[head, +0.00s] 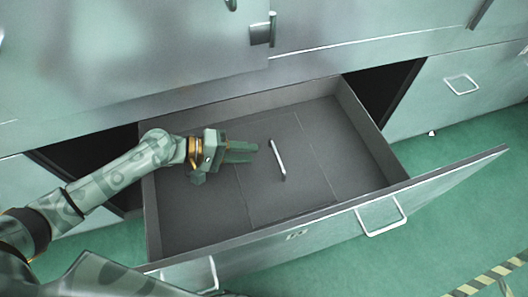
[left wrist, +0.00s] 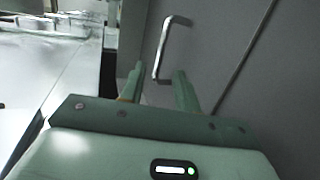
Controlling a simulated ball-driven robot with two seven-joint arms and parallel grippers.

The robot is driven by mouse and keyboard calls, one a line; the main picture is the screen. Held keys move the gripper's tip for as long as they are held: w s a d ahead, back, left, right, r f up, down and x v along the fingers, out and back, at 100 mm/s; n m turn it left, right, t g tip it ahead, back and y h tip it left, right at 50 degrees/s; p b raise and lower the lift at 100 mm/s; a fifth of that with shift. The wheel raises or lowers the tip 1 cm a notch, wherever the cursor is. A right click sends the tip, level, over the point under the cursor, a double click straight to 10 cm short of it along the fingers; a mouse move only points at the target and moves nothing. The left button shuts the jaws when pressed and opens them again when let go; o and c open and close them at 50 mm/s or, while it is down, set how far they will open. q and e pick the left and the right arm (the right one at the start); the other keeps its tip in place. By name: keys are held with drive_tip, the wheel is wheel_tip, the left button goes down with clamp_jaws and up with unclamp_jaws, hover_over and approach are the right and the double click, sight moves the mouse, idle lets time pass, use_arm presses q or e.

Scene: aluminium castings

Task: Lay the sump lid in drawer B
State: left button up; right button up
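The pulled-out drawer (head: 372,132) is dark grey inside; the small mark on its front is too small to read. A flat grey panel (head: 300,185) with a silver bar handle (head: 278,160) lies on its floor between two seams; it looks like the sump lid. The handle also shows in the left wrist view (left wrist: 168,45), standing up from the grey surface. My left gripper (head: 255,152) is over the drawer, just left of the handle. Its fingers (left wrist: 160,80) are apart and empty, with the handle beyond their tips. My right gripper is not in view.
The drawer front (head: 440,195) carries two bar handles, the right one (head: 382,218) in clear view. Dark gaps (head: 385,88) open on both sides of the drawer. A steel cabinet front (head: 150,45) rises behind. Green floor with a striped strip (head: 490,278) lies at the right.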

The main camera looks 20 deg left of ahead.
use_arm(q)
drive_tip(key=v, duration=0.4)
drive_tip(key=shift+s+a, duration=0.1)
drive_tip(key=shift+a+r, duration=0.1)
drive_tip(key=shift+a, duration=0.05)
